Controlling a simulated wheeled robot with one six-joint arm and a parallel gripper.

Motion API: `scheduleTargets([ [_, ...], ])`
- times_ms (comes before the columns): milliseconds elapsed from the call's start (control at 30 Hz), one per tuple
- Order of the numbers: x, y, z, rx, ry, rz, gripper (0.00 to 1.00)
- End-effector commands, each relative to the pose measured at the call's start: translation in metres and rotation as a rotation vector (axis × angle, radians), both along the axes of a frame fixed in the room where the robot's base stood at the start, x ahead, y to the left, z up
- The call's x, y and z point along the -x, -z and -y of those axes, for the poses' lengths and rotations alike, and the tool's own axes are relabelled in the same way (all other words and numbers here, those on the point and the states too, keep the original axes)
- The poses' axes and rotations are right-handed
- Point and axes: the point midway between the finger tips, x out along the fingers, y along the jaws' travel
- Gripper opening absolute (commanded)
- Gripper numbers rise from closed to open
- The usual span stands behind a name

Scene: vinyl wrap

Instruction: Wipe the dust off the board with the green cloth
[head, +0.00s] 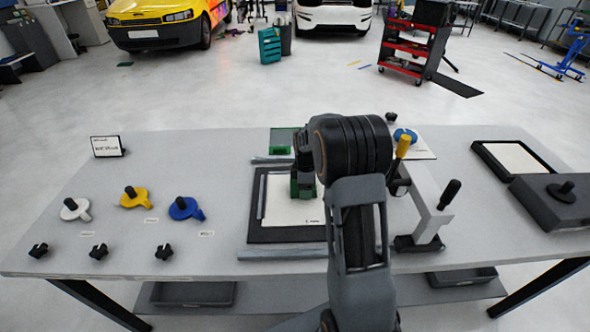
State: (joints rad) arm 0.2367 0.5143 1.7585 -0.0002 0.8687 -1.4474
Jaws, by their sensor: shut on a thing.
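The board (283,208) is a pale panel in a dark frame (283,235), lying flat at the middle of the grey table. My gripper (303,184) is over the board's upper right part, pointing down. It is shut on a green thing that looks like the green cloth (294,188), at or just above the board's surface. Whether the cloth touches the board I cannot tell. My arm hides the board's right side. Any dust is too small to make out.
A green-edged pad (283,141) lies behind the board. A lever press (427,215) stands close on the right. White, yellow (134,198) and blue (184,208) knobbed tools lie left, with black knobs in front. A black tray (510,157) and dark box (556,201) are far right.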

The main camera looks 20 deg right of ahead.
Motion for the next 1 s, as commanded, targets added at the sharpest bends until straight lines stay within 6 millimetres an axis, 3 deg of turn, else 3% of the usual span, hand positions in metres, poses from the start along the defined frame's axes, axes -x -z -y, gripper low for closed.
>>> scheduleTargets([
  [300,-0.001,-0.001,-0.022,0.000,0.009,-0.001,0.46],
  [367,-0.001,-0.007,-0.021,-0.001,0.010,-0.002,0.46],
  [433,-0.002,-0.027,-0.021,0.000,0.009,0.003,0.46],
  [1000,-0.002,-0.075,-0.024,0.000,0.002,0.000,0.46],
])
